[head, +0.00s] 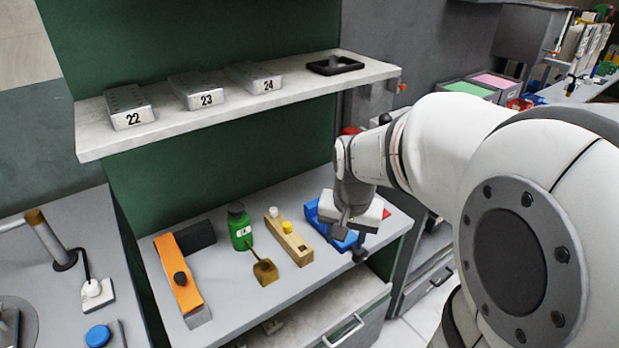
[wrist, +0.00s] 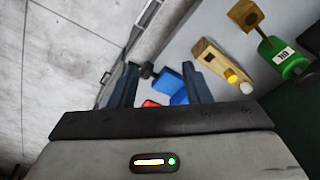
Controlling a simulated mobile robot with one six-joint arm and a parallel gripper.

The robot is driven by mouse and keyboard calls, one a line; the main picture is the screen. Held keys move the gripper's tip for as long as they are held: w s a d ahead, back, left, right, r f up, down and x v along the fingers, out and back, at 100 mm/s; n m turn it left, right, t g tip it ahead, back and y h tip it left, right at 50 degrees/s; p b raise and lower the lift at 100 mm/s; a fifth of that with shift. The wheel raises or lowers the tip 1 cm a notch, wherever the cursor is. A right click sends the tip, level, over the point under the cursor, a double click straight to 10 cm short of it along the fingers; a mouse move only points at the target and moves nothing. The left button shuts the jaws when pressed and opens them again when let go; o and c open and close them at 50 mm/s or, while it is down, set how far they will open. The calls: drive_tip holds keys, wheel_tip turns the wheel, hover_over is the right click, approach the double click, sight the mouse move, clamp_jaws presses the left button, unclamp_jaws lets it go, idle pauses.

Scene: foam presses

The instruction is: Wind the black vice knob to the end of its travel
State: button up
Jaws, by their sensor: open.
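The blue vice (head: 312,212) stands at the right end of the workbench, partly hidden by my arm in the head view. Its black knob (head: 360,255) sticks out at its front right corner. In the wrist view the blue vice (wrist: 168,80) and the black knob (wrist: 147,70) show between my fingers, with the knob nearer the left finger. My gripper (head: 345,226) is over the vice, fingers downward. In the wrist view my gripper (wrist: 160,72) is open and I see nothing held. Whether a finger touches the knob, I cannot tell.
Left of the vice are a wooden block (head: 288,240) with yellow and white knobs, a brown tool (head: 264,271), a green bottle (head: 239,228) and an orange block (head: 178,262). A shelf (head: 220,107) with numbered metal blocks hangs above. The bench's front edge is close to the knob.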

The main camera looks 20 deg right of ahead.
sight(362, 249)
drive_tip(key=w+d+f+m+g, duration=0.1)
drive_tip(key=w+d+f+m, duration=0.3)
drive_tip(key=f, duration=0.1)
drive_tip(key=w+d+f+m+p, duration=0.1)
drive_tip(key=w+d+f+m, duration=0.2)
drive_tip(key=w+d+f, duration=0.1)
drive_tip(key=shift+w+d+f+m+g, duration=0.2)
drive_tip(key=shift+w+d, duration=0.15)
drive_tip(key=shift+w, duration=0.05)
drive_tip(key=shift+w+d+f+m+g, duration=0.15)
drive_tip(key=shift+w+d+m+g, duration=0.05)
drive_tip(key=shift+w+d, duration=0.15)
drive_tip(key=shift+w+d+f, duration=0.15)
drive_tip(key=shift+d+f, duration=0.05)
drive_tip(key=shift+f, duration=0.45)
wheel_tip(362, 249, down, 7)
drive_tip(key=shift+f+p, duration=0.1)
drive_tip(key=shift+p, duration=0.6)
